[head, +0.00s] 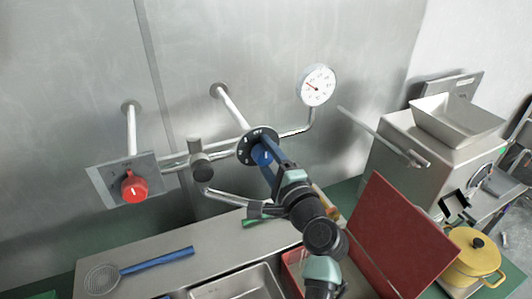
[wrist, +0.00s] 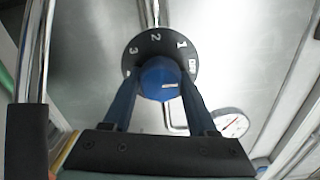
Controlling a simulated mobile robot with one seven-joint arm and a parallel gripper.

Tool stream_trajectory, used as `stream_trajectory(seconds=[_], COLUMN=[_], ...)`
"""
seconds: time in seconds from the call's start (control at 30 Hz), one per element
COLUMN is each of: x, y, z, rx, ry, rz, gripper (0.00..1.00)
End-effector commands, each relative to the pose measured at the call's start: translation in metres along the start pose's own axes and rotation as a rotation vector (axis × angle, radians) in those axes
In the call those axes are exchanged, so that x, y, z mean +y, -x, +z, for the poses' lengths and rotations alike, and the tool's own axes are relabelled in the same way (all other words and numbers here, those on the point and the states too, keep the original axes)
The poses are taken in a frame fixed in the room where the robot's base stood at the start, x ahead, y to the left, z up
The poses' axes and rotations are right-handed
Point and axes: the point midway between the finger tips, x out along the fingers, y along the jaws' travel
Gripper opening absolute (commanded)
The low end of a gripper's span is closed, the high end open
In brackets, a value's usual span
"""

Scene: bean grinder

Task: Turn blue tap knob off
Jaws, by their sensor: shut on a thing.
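The blue tap knob (head: 261,155) sits in front of a black round dial (head: 244,150) on the wall pipes. In the wrist view the blue knob (wrist: 160,76) is between my two blue fingers, with a white mark on its face toward the lower right. My gripper (wrist: 161,88) is shut on the knob, one finger on each side. In the head view my gripper (head: 267,158) partly covers the knob.
A red knob (head: 134,187) on a metal plate is at the left. A pressure gauge (head: 317,85) is up right of the dial. A grey spout (head: 230,197) runs close to my wrist. A red panel (head: 390,235) and steel grinder (head: 430,140) stand at the right.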

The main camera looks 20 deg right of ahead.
Motion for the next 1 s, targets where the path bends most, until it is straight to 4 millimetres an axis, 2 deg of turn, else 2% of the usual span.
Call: stream_trajectory(seconds=[0.33, 0.37, 0.5, 0.83, 1.0], x=[0.0, 0.0, 0.0, 0.0, 0.002], y=[0.0, 0.0, 0.0, 0.001, 0.015], z=[0.0, 0.0, 0.0, 0.0, -0.001], rx=[0.001, 0.001, 0.001, 0.0, 0.002], ry=[-0.005, -0.004, -0.004, -0.002, -0.001], rz=[-0.001, -0.001, -0.001, 0.0, 0.0], gripper=[0.03, 0.62, 0.87, 0.89, 0.89])
